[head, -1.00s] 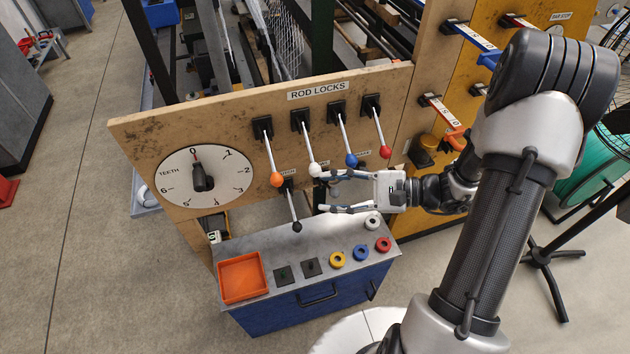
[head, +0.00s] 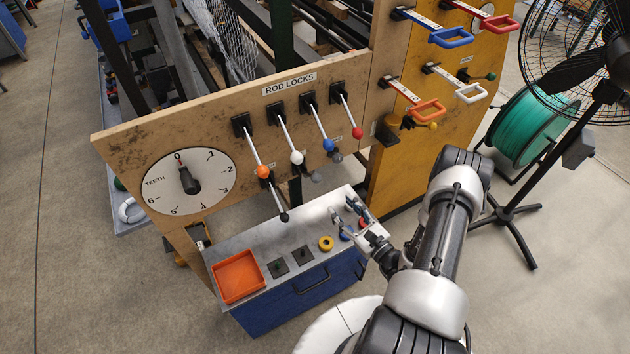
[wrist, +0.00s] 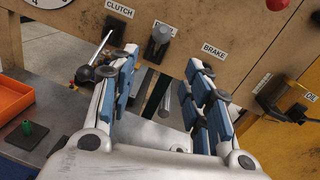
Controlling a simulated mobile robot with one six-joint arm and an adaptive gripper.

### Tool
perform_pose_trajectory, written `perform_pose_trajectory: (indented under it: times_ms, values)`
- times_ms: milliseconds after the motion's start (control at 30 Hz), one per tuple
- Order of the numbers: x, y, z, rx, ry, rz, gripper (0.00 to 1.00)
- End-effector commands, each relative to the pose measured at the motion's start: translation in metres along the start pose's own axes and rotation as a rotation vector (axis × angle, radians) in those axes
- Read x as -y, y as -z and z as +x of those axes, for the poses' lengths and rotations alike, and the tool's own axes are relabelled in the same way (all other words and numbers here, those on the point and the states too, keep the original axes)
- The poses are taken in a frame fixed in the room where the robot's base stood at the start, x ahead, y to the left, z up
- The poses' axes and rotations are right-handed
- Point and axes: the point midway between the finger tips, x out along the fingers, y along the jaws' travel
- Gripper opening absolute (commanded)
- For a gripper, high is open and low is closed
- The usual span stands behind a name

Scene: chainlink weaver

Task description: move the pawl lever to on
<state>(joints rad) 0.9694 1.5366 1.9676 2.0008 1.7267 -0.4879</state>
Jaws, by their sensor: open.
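The pawl lever is most likely the middle one of the lower row, with a grey knob (wrist: 160,35). Its label is mostly covered in the wrist view; only the first letter shows. In the head view its grey knob (head: 315,177) hangs below the rod locks board. My gripper (wrist: 163,65) is open and empty. In the wrist view the knob shows beyond the fingertips, between them and not touched. In the head view my gripper (head: 347,210) is over the right part of the metal bench top, below and right of the knob.
The clutch lever with a black knob (wrist: 84,74) is left of the left finger. The brake label (wrist: 213,50) is above the right finger. Coloured rod lock levers (head: 297,157) hang above. An orange tray (head: 238,277) and yellow ring (head: 326,243) are on the bench.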

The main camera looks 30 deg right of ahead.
Motion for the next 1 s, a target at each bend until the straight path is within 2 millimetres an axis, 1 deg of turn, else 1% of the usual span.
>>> perform_pose_trajectory:
  times_ms: [33,100,400,500,600,700,833,1000]
  values:
    - [-0.002,0.000,0.013,0.003,-0.008,-0.005,0.45]
    - [-0.002,-0.001,0.029,0.005,-0.009,-0.005,0.45]
    - [-0.002,-0.001,0.094,0.005,-0.007,-0.005,0.45]
    - [-0.002,-0.001,0.112,0.004,-0.006,-0.004,0.45]
    - [-0.001,0.000,0.126,0.003,-0.004,-0.003,0.45]
    - [-0.001,-0.001,0.135,0.002,-0.003,-0.002,0.45]
    - [-0.001,-0.001,0.141,0.002,-0.002,-0.001,0.45]
    - [0.000,-0.001,0.141,0.002,-0.002,-0.001,0.45]
